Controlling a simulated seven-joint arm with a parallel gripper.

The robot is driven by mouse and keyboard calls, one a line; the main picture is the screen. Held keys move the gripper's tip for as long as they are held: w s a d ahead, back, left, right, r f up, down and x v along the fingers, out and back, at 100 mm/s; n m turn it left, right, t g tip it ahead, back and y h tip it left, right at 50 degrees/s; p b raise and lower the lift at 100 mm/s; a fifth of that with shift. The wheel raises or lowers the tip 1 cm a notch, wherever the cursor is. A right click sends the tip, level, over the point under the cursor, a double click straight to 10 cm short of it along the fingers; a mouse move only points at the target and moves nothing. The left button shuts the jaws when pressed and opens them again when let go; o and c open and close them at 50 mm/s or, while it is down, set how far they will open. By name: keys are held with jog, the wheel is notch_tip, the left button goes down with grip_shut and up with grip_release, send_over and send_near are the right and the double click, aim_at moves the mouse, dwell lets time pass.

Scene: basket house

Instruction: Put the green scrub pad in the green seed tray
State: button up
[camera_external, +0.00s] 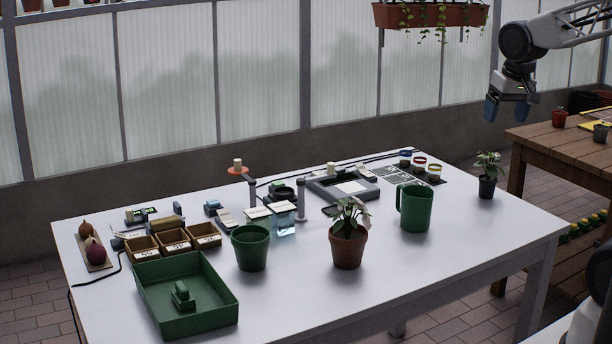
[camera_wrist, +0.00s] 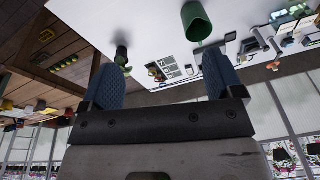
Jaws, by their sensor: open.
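The green seed tray (camera_external: 215,317) is a deep rectangular tray at the front left of the white table. A dark green block with a raised knob (camera_external: 182,296) lies inside it. A small green piece (camera_external: 278,185) lies near the table's middle, beside a dark round dish. I cannot tell for sure which of these, if either, is the scrub pad. My gripper (camera_external: 506,109) hangs in the air at the upper right, beyond the table's right end and far from the tray. Its blue fingers are apart and empty, also in the wrist view (camera_wrist: 163,77). The tray is not visible there.
A green pot (camera_external: 250,248), a potted plant (camera_external: 348,244) and a tall green jug (camera_external: 414,209) stand right of the tray. Wooden boxes (camera_external: 174,240) sit behind it. A small dark plant pot (camera_external: 487,187) stands at the right end. The front right tabletop is clear.

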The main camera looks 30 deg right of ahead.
jog(key=s+d+f+n, duration=0.2)
jog(key=s+d+f, duration=0.1)
jog(key=s, duration=0.5)
jog(key=shift+s+d, duration=0.15)
jog(key=shift+d, duration=0.7)
